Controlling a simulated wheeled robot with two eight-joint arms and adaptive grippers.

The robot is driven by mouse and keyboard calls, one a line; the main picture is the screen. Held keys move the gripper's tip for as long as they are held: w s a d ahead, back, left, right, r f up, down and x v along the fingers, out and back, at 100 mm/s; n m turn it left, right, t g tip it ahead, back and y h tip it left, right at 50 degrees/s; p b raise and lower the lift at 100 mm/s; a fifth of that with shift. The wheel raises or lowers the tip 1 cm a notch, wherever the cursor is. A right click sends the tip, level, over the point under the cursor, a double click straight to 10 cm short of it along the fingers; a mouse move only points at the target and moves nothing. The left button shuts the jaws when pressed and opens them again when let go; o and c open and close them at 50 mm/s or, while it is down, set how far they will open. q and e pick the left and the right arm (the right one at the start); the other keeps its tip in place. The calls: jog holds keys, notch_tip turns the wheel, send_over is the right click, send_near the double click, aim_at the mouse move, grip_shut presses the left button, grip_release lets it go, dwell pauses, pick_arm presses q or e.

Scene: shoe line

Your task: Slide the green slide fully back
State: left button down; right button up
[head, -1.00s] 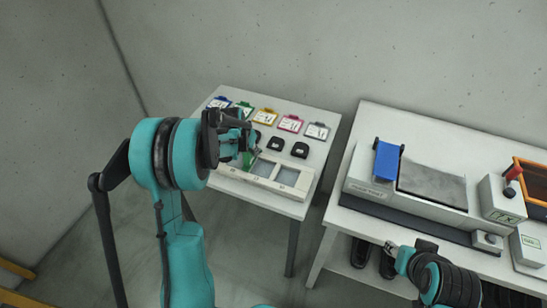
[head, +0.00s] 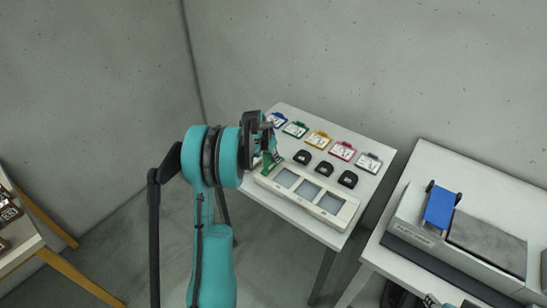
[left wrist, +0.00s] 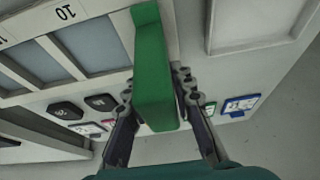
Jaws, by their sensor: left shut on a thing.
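The green slide (left wrist: 153,75) is a long upright green block in the left wrist view, with a finger of my left gripper (left wrist: 155,98) on either side. My left gripper is shut on it. In the head view the gripper (head: 268,145) is at the left end of a cream panel (head: 338,220), and a little of the green slide (head: 268,160) shows under it. The panel has several grey windows. The foot of the slide is hidden. Only a small part of my right gripper (head: 431,301) shows at the bottom edge of the head view.
The panel stands on a white table (head: 345,148) with black blocks (head: 325,169) and several coloured cards, among them a yellow card (head: 318,139). A grey machine with a blue part (head: 439,208) stands on another table at right. A wooden table (head: 20,245) is at far left.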

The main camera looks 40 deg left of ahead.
pick_arm(q)
jog(key=c, duration=1.3)
grip_release()
jog(key=shift+a, duration=0.3)
jog(key=v, duration=1.2)
jog(key=shift+d, duration=0.1)
